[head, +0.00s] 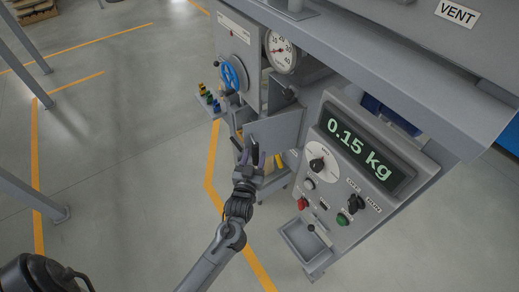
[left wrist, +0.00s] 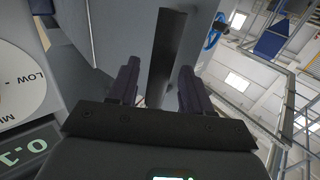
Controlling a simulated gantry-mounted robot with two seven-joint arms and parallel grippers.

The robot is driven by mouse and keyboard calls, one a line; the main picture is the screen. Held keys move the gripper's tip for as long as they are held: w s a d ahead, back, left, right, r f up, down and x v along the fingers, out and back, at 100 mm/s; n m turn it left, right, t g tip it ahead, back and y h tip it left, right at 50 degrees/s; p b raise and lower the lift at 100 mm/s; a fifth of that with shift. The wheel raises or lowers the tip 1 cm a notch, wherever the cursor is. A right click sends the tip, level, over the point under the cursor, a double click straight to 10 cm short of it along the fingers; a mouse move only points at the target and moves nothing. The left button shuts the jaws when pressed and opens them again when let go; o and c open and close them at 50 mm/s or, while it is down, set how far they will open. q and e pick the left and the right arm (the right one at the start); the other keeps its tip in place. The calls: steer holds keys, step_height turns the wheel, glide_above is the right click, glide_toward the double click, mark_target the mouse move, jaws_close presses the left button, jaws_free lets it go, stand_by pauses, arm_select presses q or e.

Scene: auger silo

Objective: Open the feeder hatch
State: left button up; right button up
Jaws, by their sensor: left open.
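A flat grey panel (head: 277,130), which looks like the feeder hatch, is on the machine's front below the round gauge. It appears to stand out at an angle from the housing, but how far it is swung is hard to tell. My left gripper (head: 256,158) is at its lower left edge with jaws apart. In the left wrist view, the open left gripper (left wrist: 160,85) has a dark upright strip (left wrist: 167,55) in line with the gap between its fingers. Contact cannot be told. My right gripper does not show.
Right of the hatch is a control box with a "0.15 kg" display (head: 358,147), knob, buttons and small tray (head: 303,241). A blue handwheel (head: 234,74) and gauge (head: 281,52) are above. Colored pieces (head: 209,98) sit at left. Floor at left is mostly free.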

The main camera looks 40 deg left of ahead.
arm_select(q)
steer(key=shift+x, duration=1.05)
steer(key=shift+s, duration=0.1)
jaws_close()
